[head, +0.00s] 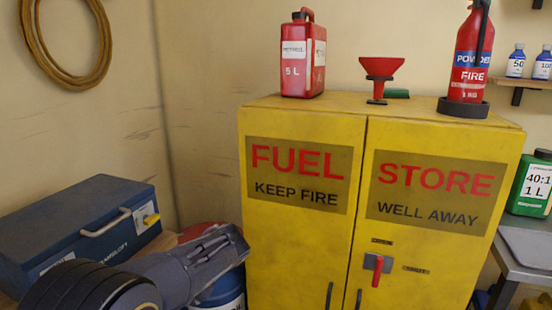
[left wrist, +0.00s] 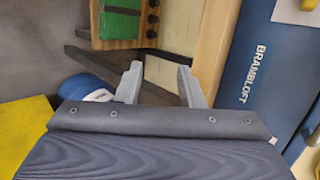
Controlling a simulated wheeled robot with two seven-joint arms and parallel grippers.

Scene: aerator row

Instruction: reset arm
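My left arm comes in from the lower left of the head view. Its gripper (head: 226,243) is in front of the wall, between the blue box and the yellow cabinet. In the left wrist view the two grey fingers of the gripper (left wrist: 160,82) stand apart with nothing between them. The gripper touches nothing that I can make out. My right gripper is in neither view.
A blue toolbox (head: 75,228) stands at the left. The yellow fuel cabinet (head: 300,235) fills the middle and carries a red can (head: 298,65), a red funnel (head: 382,67) and a fire extinguisher (head: 466,80). A blue container (head: 226,291) is partly hidden behind my gripper.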

